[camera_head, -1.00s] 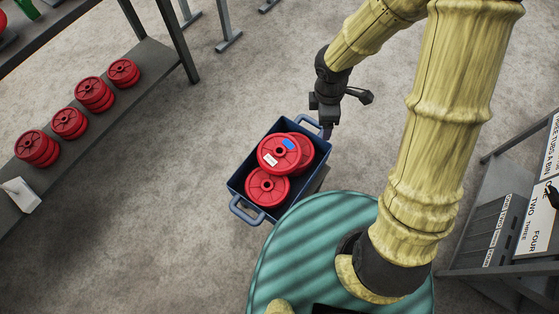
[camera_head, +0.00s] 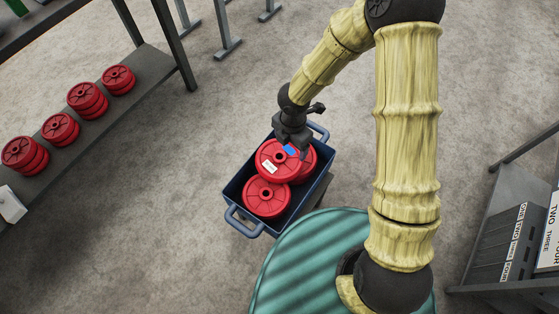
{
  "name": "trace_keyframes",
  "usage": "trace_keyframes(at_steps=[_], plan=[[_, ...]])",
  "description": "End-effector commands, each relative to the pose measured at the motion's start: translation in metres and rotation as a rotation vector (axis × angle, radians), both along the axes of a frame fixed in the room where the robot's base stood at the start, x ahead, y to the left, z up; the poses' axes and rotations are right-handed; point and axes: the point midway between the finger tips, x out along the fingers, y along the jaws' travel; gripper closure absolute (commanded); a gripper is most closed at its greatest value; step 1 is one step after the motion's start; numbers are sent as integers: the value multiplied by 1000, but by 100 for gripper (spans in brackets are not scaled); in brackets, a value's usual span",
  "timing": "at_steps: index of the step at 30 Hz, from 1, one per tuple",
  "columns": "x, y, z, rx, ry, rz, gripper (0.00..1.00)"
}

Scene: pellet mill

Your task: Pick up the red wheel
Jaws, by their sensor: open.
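Several red wheels lie in a dark blue bin (camera_head: 243,219) near the middle of the view. The top red wheel (camera_head: 269,168) carries a white label and a blue patch, and rests tilted over the others. A second red wheel (camera_head: 266,199) lies at the near end of the bin. Another red wheel (camera_head: 311,161) shows partly beneath the top one. My gripper (camera_head: 294,152) is open over the far right part of the top wheel, by the blue patch. I cannot tell whether the fingers touch the wheel.
A dark shelf (camera_head: 150,95) on the left holds several stacks of red wheels (camera_head: 87,100) and a white object (camera_head: 10,205). A grey rack (camera_head: 490,240) with lettered signs stands at the right. Open concrete floor (camera_head: 150,220) lies left of the bin.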

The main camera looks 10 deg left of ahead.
Motion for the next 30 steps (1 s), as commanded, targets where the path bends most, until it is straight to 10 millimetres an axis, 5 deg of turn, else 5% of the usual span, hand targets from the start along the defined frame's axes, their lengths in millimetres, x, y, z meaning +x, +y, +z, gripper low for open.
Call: trace_keyframes(at_steps=[13,30], plan=[[-1,0,-83,-1,1,1,23],[-1,-1,-101,-1,1,0,23]])
